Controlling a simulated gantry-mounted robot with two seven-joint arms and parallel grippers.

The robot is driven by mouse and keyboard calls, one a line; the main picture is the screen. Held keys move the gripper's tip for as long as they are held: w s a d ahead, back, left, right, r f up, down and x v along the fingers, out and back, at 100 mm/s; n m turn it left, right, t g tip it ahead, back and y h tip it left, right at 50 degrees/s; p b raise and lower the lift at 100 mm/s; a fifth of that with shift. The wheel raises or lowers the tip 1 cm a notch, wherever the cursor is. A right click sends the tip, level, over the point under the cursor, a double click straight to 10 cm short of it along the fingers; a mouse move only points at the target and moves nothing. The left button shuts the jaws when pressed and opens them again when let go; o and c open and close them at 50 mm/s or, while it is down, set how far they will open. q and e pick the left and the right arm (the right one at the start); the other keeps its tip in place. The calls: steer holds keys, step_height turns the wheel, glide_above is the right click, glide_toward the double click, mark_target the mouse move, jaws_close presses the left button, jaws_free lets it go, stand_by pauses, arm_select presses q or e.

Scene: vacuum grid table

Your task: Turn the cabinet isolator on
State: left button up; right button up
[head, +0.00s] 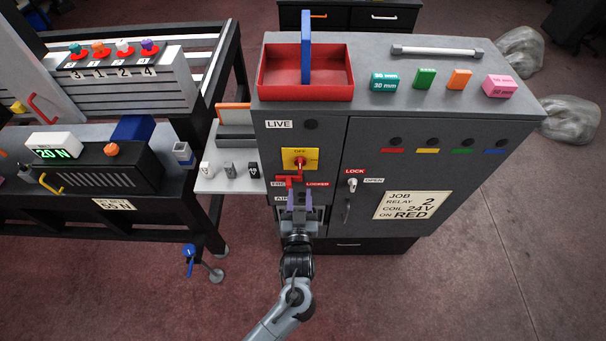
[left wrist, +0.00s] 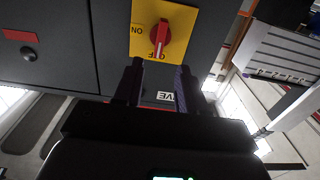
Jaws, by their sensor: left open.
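The isolator is a yellow plate (head: 312,155) with a red rotary knob (head: 299,163) on the grey cabinet's front, below the LIVE label. OFF is printed at its top in the head view. The left wrist view shows the plate (left wrist: 141,38) marked ON and OFF, with the red knob (left wrist: 164,36) lying toward OFF. My left gripper (head: 299,200) is just below the isolator. In the left wrist view its open, empty fingers (left wrist: 157,82) point toward the plate, with the knob beyond the tips. No right gripper shows.
A red lockout piece and labels (head: 290,183) sit right under the isolator, close to my gripper. A keyed lock (head: 352,184) and a handle (head: 347,211) are to the right. A red tray (head: 275,88) tops the cabinet (head: 452,60). A side shelf (head: 228,184) is at left.

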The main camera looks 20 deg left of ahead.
mark_target(300, 168)
arm_select(q)
steer(key=x, duration=0.9)
steer(key=shift+w, duration=0.1)
jaws_close()
